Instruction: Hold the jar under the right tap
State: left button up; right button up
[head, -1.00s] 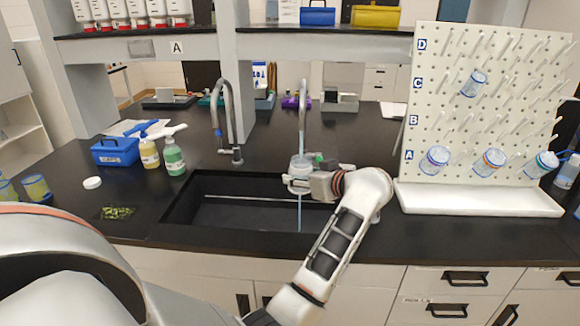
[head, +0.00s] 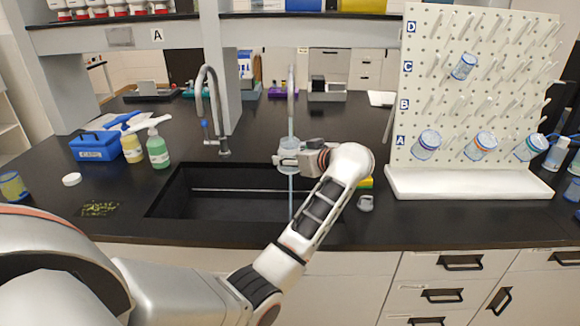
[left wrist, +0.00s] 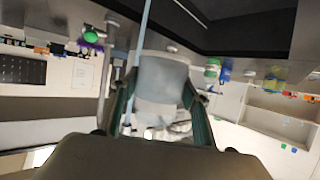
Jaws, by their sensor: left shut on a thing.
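The clear jar (head: 290,150) is upright below the right tap (head: 291,95), over the right part of the sink. My left gripper (head: 290,161) is shut around its side. In the left wrist view the jar (left wrist: 163,82) sits between both fingers. A thin bluish water stream (head: 290,205) runs from the tap at the jar and shows again below it, down to the sink. In the left wrist view the stream (left wrist: 144,30) passes by the jar's left edge; I cannot tell whether water enters it. The left tap (head: 213,95) shows no stream. My right gripper is out of view.
The black sink (head: 180,190) is open below. A pegboard rack (head: 430,75) with several jars stands at the right above a white tray (head: 470,183). Bottles (head: 158,150) and a blue box (head: 95,147) stand at the left. A grey item (head: 365,203) lies by the sink.

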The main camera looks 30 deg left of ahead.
pick_arm(q)
jog(key=shift+w+a+f+b, duration=0.25)
jog(key=shift+w+f+b, duration=0.15)
jog(key=shift+f+b, duration=0.2)
jog(key=w+a, duration=0.2)
jog(key=w, duration=0.1)
jog(key=w+a, duration=0.1)
jog(key=shift+w+r, duration=0.35)
jog(key=shift+w, duration=0.05)
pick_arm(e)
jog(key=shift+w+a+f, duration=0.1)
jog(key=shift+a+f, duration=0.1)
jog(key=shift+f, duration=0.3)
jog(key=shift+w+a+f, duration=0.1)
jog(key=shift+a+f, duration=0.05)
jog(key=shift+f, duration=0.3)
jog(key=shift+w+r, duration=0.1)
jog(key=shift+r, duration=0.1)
